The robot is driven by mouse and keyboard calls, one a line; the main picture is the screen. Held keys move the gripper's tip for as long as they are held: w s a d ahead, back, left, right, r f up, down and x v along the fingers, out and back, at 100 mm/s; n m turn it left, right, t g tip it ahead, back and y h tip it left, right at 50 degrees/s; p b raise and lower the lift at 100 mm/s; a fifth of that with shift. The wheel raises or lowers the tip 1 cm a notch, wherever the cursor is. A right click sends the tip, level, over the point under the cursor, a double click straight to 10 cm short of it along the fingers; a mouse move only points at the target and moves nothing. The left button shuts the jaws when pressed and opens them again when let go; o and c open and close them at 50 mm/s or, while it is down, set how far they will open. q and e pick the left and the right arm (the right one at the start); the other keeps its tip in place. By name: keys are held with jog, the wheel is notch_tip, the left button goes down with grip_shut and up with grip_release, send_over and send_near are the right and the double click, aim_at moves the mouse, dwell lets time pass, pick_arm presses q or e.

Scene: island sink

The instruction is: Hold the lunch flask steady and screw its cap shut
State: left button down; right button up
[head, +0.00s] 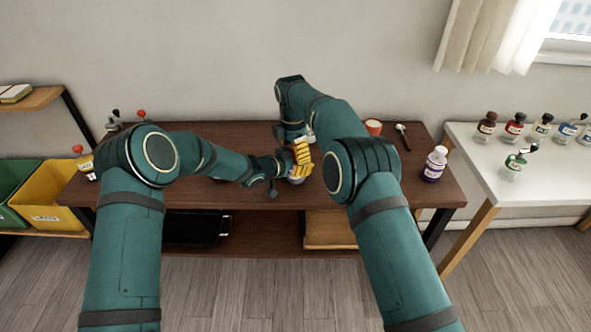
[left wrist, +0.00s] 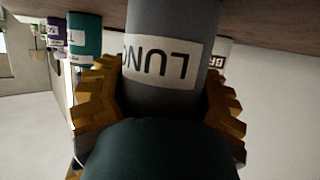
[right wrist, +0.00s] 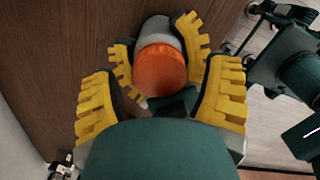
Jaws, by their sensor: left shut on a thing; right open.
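The lunch flask is a grey cylinder with a white label, seen in the left wrist view (left wrist: 165,20), where the label reads upside down. My left gripper (left wrist: 165,95) is shut on its body, one yellow finger on each side. The orange cap (right wrist: 160,70) sits on the end of the grey flask in the right wrist view; how tightly it sits cannot be told. My right gripper (right wrist: 158,85) is open, with its yellow fingers around the cap and gaps showing beside it. In the head view my right gripper (head: 301,155) hides most of the flask.
On the brown table (head: 240,195) stand a red-topped container (head: 373,127), a dark spoon-like tool (head: 403,137) and a purple-labelled white bottle (head: 434,164). A white side table (head: 530,180) holds several small bottles. Yellow (head: 50,200) and green bins stand at the left.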

pick_arm(q)
jog(key=shift+f, duration=0.15)
pick_arm(e)
jog(key=shift+r, duration=2.1)
pick_arm(q)
jog(key=shift+a, duration=0.1)
pick_arm(e)
jog(key=o, duration=0.4)
pick_arm(q)
grip_release()
jog(key=v, duration=1.2)
